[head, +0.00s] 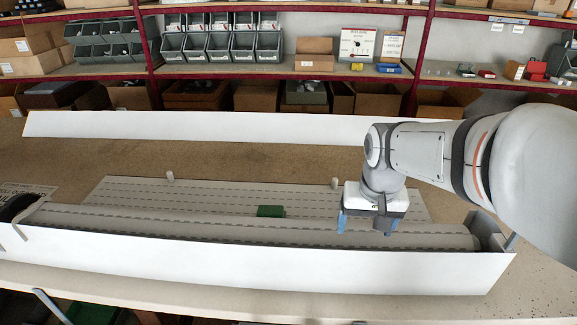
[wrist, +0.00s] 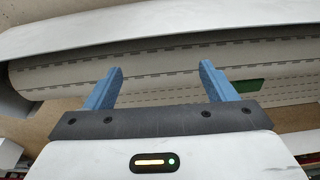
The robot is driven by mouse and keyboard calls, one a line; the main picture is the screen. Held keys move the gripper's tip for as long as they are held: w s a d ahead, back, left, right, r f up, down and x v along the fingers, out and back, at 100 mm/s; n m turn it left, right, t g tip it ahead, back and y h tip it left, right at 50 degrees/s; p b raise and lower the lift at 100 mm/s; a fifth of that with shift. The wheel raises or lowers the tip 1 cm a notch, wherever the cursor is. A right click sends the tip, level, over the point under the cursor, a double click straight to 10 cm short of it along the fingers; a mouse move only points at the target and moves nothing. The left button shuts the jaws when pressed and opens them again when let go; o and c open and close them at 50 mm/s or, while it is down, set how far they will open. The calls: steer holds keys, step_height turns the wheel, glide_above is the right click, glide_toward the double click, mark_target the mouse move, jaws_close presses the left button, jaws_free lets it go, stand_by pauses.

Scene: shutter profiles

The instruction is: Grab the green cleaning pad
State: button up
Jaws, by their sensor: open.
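My gripper (head: 364,226) is open and empty, to the right of the pad in the head view and above the profile. Its two blue fingers (wrist: 160,88) point at the profile in the wrist view, with nothing between them.
A long white panel (head: 250,262) stands along the front of the profile, and another white panel (head: 220,126) stands behind. Small upright pegs (head: 170,176) stand on the flat slatted sheet (head: 240,194). Bare bench (head: 120,160) lies between. Shelves with grey bins (head: 220,46) stand at the back.

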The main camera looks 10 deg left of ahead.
steer(key=shift+o, duration=1.4)
steer(key=shift+g, duration=0.3)
steer(key=w+a, duration=0.2)
steer(key=w+a+p, duration=0.1)
steer(key=w, duration=0.1)
steer(key=w+a, duration=0.2)
steer(key=w, duration=0.1)
steer(key=shift+a+r+p, duration=0.1)
steer(key=shift+a+p, duration=0.25)
steer(key=shift+o, duration=0.8)
steer(key=w+a+f+p, duration=0.1)
steer(key=w+a+f, duration=0.1)
steer(key=w+a, duration=0.3)
steer(key=shift+a+n+p, duration=0.3)
steer(key=shift+a+p, duration=0.1)
steer(key=shift+a, duration=0.2)
steer(key=g+p, duration=0.1)
steer(key=p, duration=0.1)
glide_above(270, 210)
steer(key=f, duration=0.6)
steer(key=shift+d+f, duration=0.3)
steer(key=shift+f, duration=0.05)
steer(key=shift+w+a+f, duration=0.1)
steer(key=shift+a+f, duration=0.1)
steer(key=shift+f, duration=0.1)
steer(key=shift+f+p, duration=1.55)
steer(key=shift+f, duration=2.25)
